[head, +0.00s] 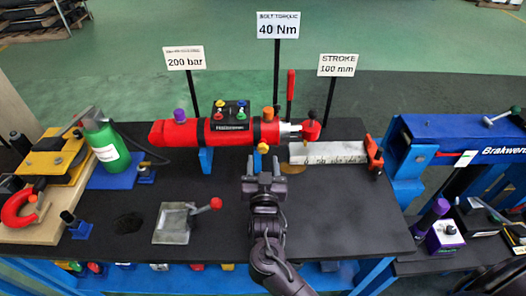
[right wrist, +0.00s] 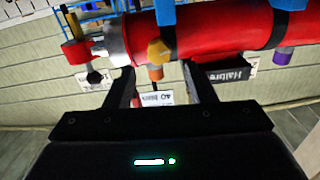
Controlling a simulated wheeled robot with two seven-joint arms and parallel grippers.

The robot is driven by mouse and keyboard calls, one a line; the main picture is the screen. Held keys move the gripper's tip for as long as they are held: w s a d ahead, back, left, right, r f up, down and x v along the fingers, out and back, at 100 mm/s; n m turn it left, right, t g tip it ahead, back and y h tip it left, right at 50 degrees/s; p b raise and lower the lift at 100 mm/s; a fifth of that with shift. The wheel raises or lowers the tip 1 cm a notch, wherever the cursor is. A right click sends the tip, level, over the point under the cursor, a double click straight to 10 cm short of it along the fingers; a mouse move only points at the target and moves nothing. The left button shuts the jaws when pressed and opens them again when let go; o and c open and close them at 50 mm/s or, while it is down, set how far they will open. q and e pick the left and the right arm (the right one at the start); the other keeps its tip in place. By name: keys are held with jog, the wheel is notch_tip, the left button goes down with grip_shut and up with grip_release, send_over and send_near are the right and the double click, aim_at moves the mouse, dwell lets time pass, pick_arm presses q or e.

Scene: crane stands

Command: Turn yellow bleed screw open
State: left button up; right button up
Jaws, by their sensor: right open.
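The yellow bleed screw (head: 263,149) sticks out of the near side of the red cylinder (head: 180,132), close to its silver right end. In the right wrist view it is a yellow knob (right wrist: 158,50) in front of the red body. My right gripper (head: 263,182) is just on the near side of the screw. Its two fingers (right wrist: 160,72) are spread and empty, and the screw appears in line with the gap, just beyond the tips. I see no contact. My left gripper is not in view.
An orange knob (head: 268,113), a purple knob (head: 180,115) and a black button box (head: 231,115) are on the cylinder. A grey block with a red-knobbed lever (head: 173,222) stands front left. A steel scale (head: 328,152) lies right. The black table top (head: 345,215) is clear at front right.

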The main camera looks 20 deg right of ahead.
aim_at(262, 150)
jog(key=x, duration=0.4)
jog(key=shift+w+d, duration=0.1)
jog(key=shift+w, duration=0.2)
jog(key=shift+f, duration=0.1)
jog(key=c, duration=1)
jog(key=shift+n+p, duration=0.6)
jog(key=shift+p, duration=0.2)
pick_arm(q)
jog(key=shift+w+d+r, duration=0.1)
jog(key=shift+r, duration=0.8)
pick_arm(e)
jog(key=o, duration=1)
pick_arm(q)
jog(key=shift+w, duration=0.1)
